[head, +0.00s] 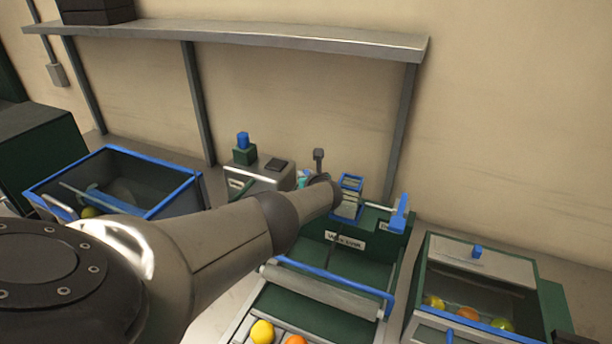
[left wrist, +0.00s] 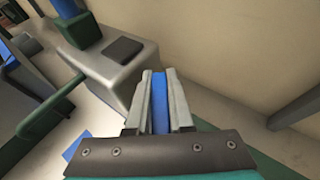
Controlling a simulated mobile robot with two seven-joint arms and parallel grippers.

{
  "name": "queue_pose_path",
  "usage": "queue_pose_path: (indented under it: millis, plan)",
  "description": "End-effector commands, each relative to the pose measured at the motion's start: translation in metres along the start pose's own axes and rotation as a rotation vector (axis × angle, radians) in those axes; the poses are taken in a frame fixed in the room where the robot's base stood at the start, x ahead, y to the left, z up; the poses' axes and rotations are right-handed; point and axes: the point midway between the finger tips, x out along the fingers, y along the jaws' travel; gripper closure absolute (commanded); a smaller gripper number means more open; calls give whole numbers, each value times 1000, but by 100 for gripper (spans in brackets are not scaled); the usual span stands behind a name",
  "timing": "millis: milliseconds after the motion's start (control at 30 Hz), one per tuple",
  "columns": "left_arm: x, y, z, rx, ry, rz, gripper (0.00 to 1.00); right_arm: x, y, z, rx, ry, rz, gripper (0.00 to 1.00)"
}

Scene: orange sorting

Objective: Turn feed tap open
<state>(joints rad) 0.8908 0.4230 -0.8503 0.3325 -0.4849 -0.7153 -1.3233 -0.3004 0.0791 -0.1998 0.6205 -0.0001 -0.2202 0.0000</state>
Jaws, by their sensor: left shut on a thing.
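My left gripper (left wrist: 159,76) is shut on a narrow blue handle (left wrist: 160,88), which stands between its two pale fingers in the left wrist view. The handle appears to be that of the feed tap; its body and base are hidden by the gripper. In the head view my left arm reaches from the lower left to the sorting machine, and its wrist hides most of the gripper and the handle. How far the tap is turned cannot be told. My right gripper is not in view.
A grey box (head: 262,180) with a dark pad and blue knob (head: 243,140) stands left of the gripper. A blue lever (head: 400,215) is at right. Blue-rimmed bins (head: 150,158) (head: 430,290) flank the machine. A shelf (head: 300,38) hangs above.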

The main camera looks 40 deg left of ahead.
Motion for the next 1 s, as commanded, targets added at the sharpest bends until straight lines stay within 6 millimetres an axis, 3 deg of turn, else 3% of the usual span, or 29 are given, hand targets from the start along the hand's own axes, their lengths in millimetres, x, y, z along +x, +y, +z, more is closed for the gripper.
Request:
queue_pose_path:
  millis: [133,167,400,733,1000]
  plan:
    - [0,0,1,1,-1,0,100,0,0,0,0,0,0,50]
    - [0,0,1,1,-1,-1,77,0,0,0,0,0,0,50]
    - [0,0,1,0,-1,-1,50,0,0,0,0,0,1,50]
    - [-1,0,3,0,-1,-1,50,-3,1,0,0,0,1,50]
    - [-11,0,28,0,-1,-1,50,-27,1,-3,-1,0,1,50]
